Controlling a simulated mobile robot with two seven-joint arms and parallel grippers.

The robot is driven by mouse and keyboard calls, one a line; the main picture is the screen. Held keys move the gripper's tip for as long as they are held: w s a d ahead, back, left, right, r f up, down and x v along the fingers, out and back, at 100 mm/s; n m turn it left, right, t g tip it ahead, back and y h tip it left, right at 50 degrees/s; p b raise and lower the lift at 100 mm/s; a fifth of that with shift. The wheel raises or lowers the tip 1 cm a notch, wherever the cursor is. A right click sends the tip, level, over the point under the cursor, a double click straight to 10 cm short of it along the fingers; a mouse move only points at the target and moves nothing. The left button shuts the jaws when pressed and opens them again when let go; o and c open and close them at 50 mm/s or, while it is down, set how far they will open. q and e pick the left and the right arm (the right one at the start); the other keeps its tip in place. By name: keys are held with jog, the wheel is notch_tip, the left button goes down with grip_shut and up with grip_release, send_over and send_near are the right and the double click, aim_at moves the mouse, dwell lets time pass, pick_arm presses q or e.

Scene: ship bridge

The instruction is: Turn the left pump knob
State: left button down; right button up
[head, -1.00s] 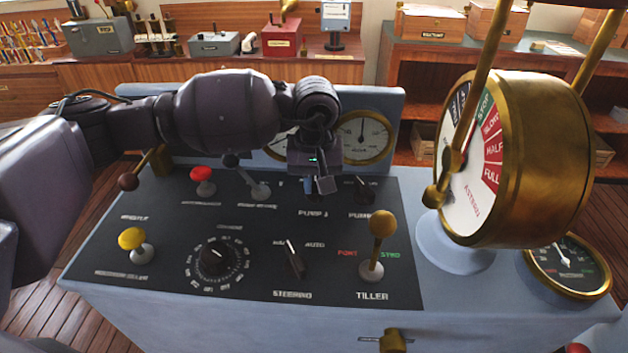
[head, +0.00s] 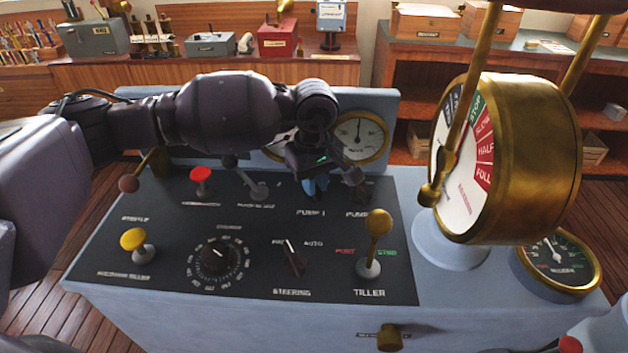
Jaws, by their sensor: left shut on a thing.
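My left gripper (head: 316,187) reaches in from the left over the back of the black control panel. Its wrist covers the spot just behind the PUMP 1 label (head: 311,212), where the left pump knob sits. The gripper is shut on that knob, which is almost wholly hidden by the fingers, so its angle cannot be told. A dark part of the gripper sticks out to the right, over the right pump knob (head: 364,191), of which little shows.
A grey lever (head: 258,186) and a red button (head: 201,176) stand left of the gripper. The brass tiller lever (head: 378,222) stands in front to the right. A steering knob (head: 293,260) lies nearer. The large brass telegraph (head: 520,160) rises at the right.

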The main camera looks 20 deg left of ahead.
pick_arm(q)
jog(key=c, duration=1.3)
grip_release()
jog(key=shift+o, duration=0.8)
pick_arm(e)
jog(key=shift+w+a+r, duration=0.1)
jog(key=shift+w+a, duration=0.05)
jog(key=shift+w, duration=0.1)
pick_arm(q)
jog(key=shift+r, duration=0.1)
